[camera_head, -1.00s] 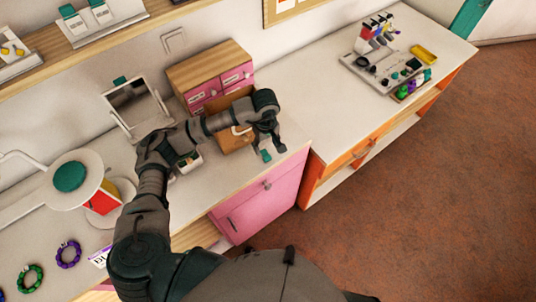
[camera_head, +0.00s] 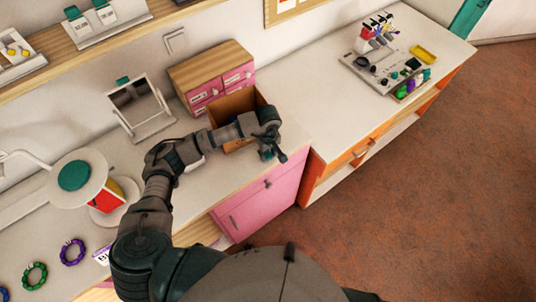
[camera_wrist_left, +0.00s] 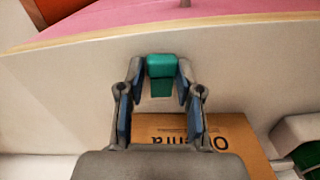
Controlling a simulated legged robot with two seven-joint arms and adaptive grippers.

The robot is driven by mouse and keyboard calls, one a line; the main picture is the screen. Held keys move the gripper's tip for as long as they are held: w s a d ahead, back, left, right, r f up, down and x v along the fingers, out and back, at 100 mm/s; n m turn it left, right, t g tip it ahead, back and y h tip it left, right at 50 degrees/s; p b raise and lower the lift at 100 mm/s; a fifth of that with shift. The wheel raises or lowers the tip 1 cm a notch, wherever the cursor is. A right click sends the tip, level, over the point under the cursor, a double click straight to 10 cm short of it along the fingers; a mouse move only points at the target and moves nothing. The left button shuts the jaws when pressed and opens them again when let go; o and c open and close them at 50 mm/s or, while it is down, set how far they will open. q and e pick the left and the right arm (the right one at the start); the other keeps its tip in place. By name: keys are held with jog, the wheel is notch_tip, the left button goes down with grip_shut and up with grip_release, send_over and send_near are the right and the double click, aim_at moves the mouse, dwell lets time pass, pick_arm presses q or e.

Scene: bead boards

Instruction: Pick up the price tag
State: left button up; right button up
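The price tag appears to be a small teal folded piece (camera_wrist_left: 162,68), standing on the pale counter in the left wrist view. My left gripper (camera_wrist_left: 160,72) is open, with its two fingertips on either side of the tag and a small gap showing at each side. I cannot tell whether either finger touches it. In the head view my left gripper (camera_head: 272,152) is low over the counter near its front edge and mostly hides the tag. My right gripper is not in view.
A brown box with dark lettering (camera_wrist_left: 240,132) stands close by the left gripper. Pink drawers (camera_head: 222,82) and a mirror stand (camera_head: 136,98) are behind my arm. A white counter (camera_head: 352,128) with a tool tray (camera_head: 378,72) extends to the right.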

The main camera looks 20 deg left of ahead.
pick_arm(q)
jog(key=shift+a, duration=0.3)
jog(key=shift+c, duration=0.3)
